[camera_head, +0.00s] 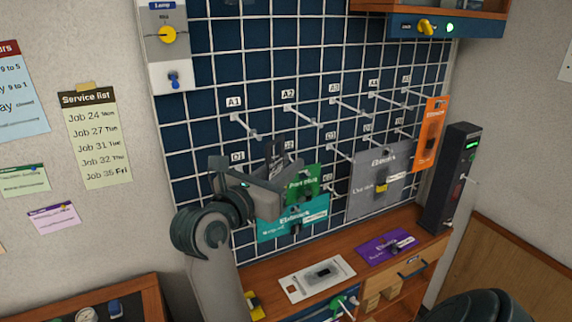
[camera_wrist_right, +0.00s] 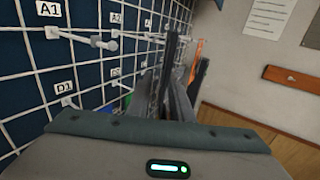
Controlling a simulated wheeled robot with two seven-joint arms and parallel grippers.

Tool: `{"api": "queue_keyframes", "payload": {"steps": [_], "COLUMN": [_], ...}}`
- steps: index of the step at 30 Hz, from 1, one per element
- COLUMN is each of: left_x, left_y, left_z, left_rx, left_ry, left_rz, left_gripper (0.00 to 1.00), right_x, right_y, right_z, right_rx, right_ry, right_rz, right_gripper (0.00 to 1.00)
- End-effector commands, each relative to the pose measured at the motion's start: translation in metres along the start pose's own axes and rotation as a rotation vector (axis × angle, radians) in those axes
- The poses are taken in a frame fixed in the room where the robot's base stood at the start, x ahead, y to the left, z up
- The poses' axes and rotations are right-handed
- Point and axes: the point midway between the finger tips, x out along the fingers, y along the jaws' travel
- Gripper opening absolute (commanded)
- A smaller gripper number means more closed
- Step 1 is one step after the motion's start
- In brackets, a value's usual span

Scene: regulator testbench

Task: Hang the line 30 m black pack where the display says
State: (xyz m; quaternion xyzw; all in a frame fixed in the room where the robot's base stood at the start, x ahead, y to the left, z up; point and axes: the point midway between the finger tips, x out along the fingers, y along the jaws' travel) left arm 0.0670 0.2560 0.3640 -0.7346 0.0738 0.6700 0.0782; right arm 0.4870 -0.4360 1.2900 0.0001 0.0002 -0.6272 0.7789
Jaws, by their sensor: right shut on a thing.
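My right gripper (camera_head: 276,158) is in front of the grid wall, below the A1 and A2 pegs. A grey pack (camera_head: 376,190) hangs on the right. A green pack (camera_head: 303,184) and a teal pack (camera_head: 290,222) show just beyond the gripper. An orange pack (camera_head: 430,135) hangs at the far right. No display text is readable. My left gripper is not in view.
Pegs labelled A1 (camera_head: 243,124) and A2 (camera_head: 300,114) look bare. A purple pack (camera_head: 386,247) and a white plate (camera_head: 316,278) lie on the wooden bench. A black tower (camera_head: 452,180) with a small green light stands at the right.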

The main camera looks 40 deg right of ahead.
Motion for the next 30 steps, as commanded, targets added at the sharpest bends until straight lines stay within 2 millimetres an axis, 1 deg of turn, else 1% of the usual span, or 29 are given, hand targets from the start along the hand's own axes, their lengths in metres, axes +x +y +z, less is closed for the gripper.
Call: {"api": "queue_keyframes", "payload": {"steps": [11, 30], "left_x": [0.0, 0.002], "left_y": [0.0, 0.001], "left_z": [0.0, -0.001], "left_rx": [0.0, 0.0], "left_ry": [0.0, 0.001], "left_rz": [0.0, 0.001], "left_gripper": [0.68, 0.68], "right_x": [0.003, 0.018], "right_y": [0.006, 0.032], "right_z": [0.0, -0.003], "right_rx": [-0.001, 0.0], "right_ry": [-0.001, -0.002], "right_rz": [0.001, 0.001], "right_gripper": [0.0, 0.0]}}
